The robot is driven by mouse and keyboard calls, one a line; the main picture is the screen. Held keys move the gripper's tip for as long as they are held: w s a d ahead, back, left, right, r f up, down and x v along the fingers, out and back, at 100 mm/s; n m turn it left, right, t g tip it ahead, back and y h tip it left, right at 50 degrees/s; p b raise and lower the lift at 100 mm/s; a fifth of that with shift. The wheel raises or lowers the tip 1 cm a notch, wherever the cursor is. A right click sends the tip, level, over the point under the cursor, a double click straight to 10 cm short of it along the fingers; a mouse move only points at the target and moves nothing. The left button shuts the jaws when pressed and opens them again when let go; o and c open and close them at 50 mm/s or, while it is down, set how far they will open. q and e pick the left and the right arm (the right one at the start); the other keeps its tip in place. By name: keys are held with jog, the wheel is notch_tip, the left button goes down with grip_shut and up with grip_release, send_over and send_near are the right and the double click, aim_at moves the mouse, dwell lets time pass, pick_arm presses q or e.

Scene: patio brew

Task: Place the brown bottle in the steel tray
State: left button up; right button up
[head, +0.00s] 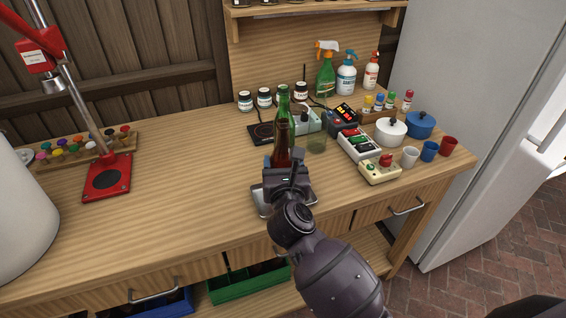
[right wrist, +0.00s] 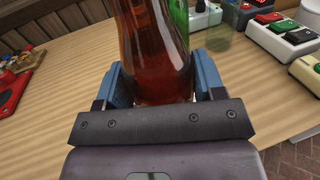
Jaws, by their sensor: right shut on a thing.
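The brown bottle (head: 282,142) stands upright in my right gripper (head: 285,163), above or just behind the steel tray; the gap between them cannot be told. In the right wrist view, the blue fingers of the right gripper (right wrist: 160,88) are shut on the lower part of the brown bottle (right wrist: 155,50). The steel tray (head: 259,198) is at the bench's front edge, mostly hidden beneath my right gripper and arm. My left gripper is not in view.
A green bottle (head: 284,98) stands close behind the brown one, with a glass (head: 317,143) to its right. A control box (head: 380,170), white pot (head: 390,131) and cups (head: 409,157) fill the right side. The bench left of the tray is clear up to a red press (head: 107,178).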

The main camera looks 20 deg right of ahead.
jog(key=o, duration=1.1)
jog(key=shift+c, duration=0.2)
jog(key=v, duration=1.2)
jog(key=shift+r, duration=0.15)
jog(key=s+d+f+m+g+y, duration=0.1)
jog(key=s+d+f+m, duration=0.3)
jog(key=f+m, duration=0.4)
jog(key=s+d+f+m+g+y, duration=0.1)
jog(key=s+d+f+m+g, duration=0.2)
jog(key=m, duration=1)
jog(key=s+d+f+m+g+y, duration=0.1)
jog(key=s+d+f+m+g, duration=0.1)
jog(key=s+d+f+m, duration=0.4)
notch_tip(320, 180, down, 7)
jog(key=s+m, duration=0.2)
jog(key=m, duration=0.3)
jog(key=shift+s+g+y, duration=0.3)
jog(key=shift+y, duration=0.1)
